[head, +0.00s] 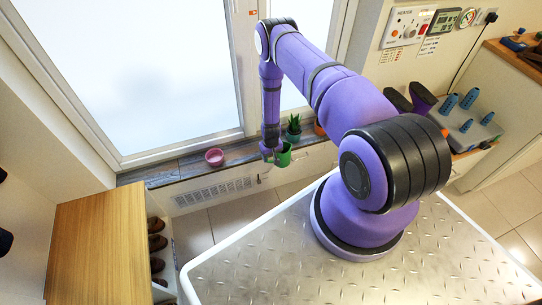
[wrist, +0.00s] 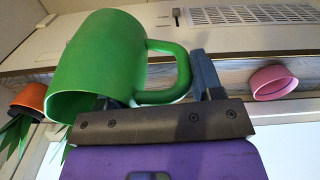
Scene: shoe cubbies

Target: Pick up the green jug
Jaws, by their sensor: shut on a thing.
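The green jug (head: 284,155) is at the front edge of the window sill in the head view, below the end of my arm. In the wrist view the jug (wrist: 95,58) fills the upper left, its open mouth toward the lower left of the picture. In the head view my gripper (head: 269,155) is small and partly hides the jug's left side. I cannot tell whether the jug touches the sill.
A pink bowl (head: 214,157) stands on the sill (head: 165,176) to the left. A green plant (head: 294,124) and an orange pot (head: 319,129) are close behind and right of the jug. A vent grille (head: 212,192) is below the sill. A wooden-topped shoe cubby (head: 95,245) stands at left.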

